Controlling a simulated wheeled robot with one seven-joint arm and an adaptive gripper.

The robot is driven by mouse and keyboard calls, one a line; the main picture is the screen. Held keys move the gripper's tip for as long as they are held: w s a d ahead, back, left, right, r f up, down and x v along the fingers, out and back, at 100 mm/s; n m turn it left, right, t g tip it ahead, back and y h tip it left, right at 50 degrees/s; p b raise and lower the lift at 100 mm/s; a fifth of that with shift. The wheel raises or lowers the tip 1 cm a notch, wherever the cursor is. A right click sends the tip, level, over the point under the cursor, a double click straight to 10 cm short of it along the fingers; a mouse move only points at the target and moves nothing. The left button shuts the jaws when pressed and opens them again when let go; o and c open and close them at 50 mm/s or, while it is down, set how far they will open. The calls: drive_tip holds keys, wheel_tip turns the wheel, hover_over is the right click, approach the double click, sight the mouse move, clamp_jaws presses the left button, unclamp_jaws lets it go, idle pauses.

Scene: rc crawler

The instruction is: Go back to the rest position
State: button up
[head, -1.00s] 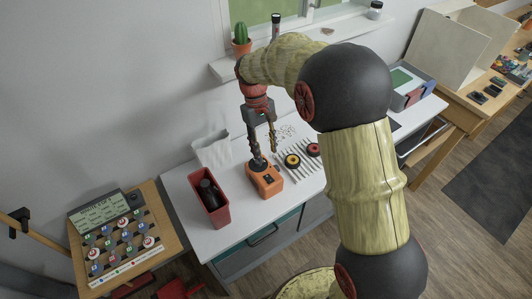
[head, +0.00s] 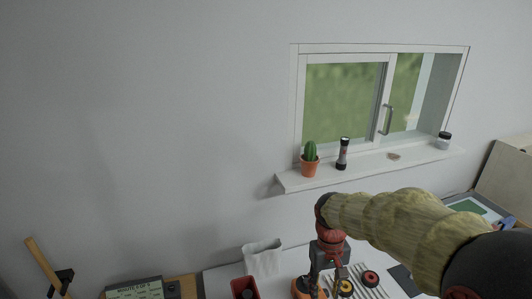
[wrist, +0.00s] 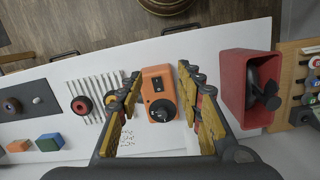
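My gripper (head: 329,281) hangs over the white counter near the bottom edge of the head view. In the wrist view my gripper (wrist: 160,76) is open, its two yellow fingers wide apart with nothing held. An orange box-shaped device (wrist: 159,95) with a black knob stands on the counter, seen between and beyond the fingers. It is partly cut off in the head view (head: 299,288).
A red bin (wrist: 247,88) with a dark object inside stands to the right in the wrist view. Wheels (wrist: 82,105) and thin rods lie left. A windowsill (head: 370,168) holds a cactus (head: 310,160) and a flashlight (head: 343,154).

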drive_tip(key=s+d+r+m+t+b, duration=0.1)
drive_tip(key=s+r+t+b, duration=0.1)
drive_tip(key=s+r, duration=0.3)
drive_tip(key=s+d+r+t+b, duration=0.1)
drive_tip(key=s+r+t, duration=0.3)
drive_tip(key=s, duration=0.8)
drive_tip(key=shift+d+r+m+t+b, duration=0.4)
drive_tip(key=shift+r+b, duration=0.05)
drive_tip(key=shift+o, duration=0.3)
drive_tip(key=shift+r, duration=0.1)
idle(0.5)
